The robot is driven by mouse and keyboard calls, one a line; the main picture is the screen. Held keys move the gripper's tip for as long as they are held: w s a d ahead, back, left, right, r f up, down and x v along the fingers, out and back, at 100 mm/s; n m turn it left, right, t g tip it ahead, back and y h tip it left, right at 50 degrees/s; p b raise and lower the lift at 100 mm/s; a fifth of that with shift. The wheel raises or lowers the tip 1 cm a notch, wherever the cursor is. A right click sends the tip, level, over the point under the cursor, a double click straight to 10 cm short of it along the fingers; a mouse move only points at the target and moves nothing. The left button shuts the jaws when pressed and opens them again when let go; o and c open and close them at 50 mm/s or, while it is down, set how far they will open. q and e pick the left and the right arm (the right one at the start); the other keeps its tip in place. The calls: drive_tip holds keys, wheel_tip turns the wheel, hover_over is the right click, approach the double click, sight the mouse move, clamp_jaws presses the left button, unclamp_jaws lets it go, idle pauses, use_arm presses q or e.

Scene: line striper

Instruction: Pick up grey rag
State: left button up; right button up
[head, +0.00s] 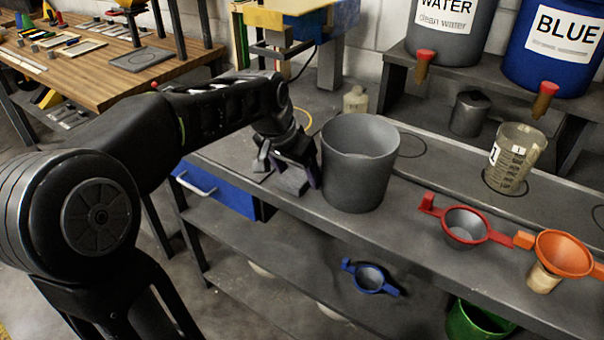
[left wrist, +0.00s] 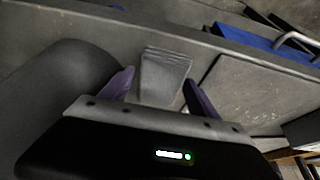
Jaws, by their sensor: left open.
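The grey rag (head: 291,182) lies folded on the grey bench, to the left of the large grey bucket (head: 360,160). My left gripper (head: 287,172) is low over the rag and partly hides it in the head view. In the left wrist view the rag (left wrist: 165,72) shows between the two purple fingers of my left gripper (left wrist: 160,92). The fingers are open, with a gap on each side of the rag. My right gripper is not in view.
The bucket stands close beside my left gripper. A red funnel (head: 466,226), an orange funnel (head: 563,254) and a measuring jug (head: 515,158) are farther right on the bench. A blue drawer (head: 215,192) is below the bench's left end.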

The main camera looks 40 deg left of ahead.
use_arm(q)
drive_tip(key=shift+c, duration=0.2)
drive_tip(key=c, duration=1.1)
